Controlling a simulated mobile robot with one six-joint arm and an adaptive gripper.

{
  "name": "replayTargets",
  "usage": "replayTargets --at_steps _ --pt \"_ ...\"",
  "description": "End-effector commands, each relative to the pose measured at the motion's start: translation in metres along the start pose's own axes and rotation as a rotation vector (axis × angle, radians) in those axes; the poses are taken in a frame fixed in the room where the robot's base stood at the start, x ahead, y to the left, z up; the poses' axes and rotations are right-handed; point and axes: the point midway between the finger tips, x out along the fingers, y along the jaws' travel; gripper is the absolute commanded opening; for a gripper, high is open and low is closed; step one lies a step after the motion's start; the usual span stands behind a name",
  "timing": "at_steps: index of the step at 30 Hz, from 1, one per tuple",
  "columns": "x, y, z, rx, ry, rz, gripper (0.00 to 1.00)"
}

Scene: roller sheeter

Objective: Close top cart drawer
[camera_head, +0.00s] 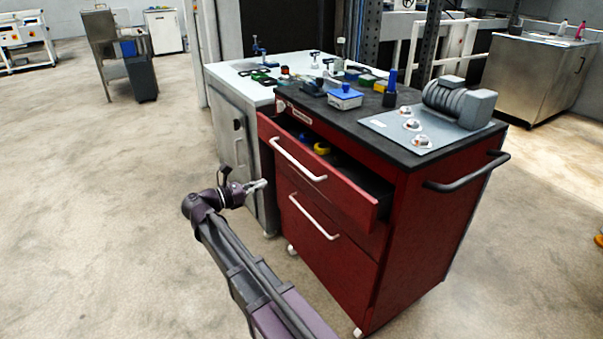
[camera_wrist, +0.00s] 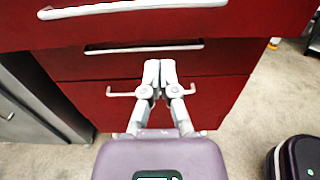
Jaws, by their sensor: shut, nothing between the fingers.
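The red cart (camera_head: 433,220) has its top drawer (camera_head: 318,180) pulled part way out, with a yellow item and other small things inside. The drawer front has a white bar handle (camera_head: 298,160). The drawer below looks shut and has its own white handle (camera_head: 314,217). My gripper (camera_head: 262,184) is shut and empty, to the left of the open drawer front and apart from it in the head view. In the wrist view my gripper (camera_wrist: 160,66) points at the red fronts, with a white handle (camera_wrist: 130,7) at the top of the picture. Contact with the cart cannot be told.
A grey-white cabinet (camera_head: 238,140) stands close on the cart's left. The cart's black top (camera_head: 400,163) carries a grey motor-like unit (camera_head: 459,100), a plate with knobs and small items. A black side handle (camera_head: 467,176) juts out right. The floor (camera_head: 90,200) at left is clear.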

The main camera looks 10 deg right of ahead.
Motion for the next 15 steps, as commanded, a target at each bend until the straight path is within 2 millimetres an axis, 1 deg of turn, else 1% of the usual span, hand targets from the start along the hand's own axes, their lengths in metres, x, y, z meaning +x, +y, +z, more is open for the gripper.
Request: replayTargets --at_steps 8,11,15 --pt "0.006 0.000 0.000 0.001 0.001 -0.001 0.00" --pt "0.013 0.000 0.000 0.001 0.001 -0.001 0.00" --pt "0.027 -0.001 0.000 0.001 0.002 -0.002 0.00"
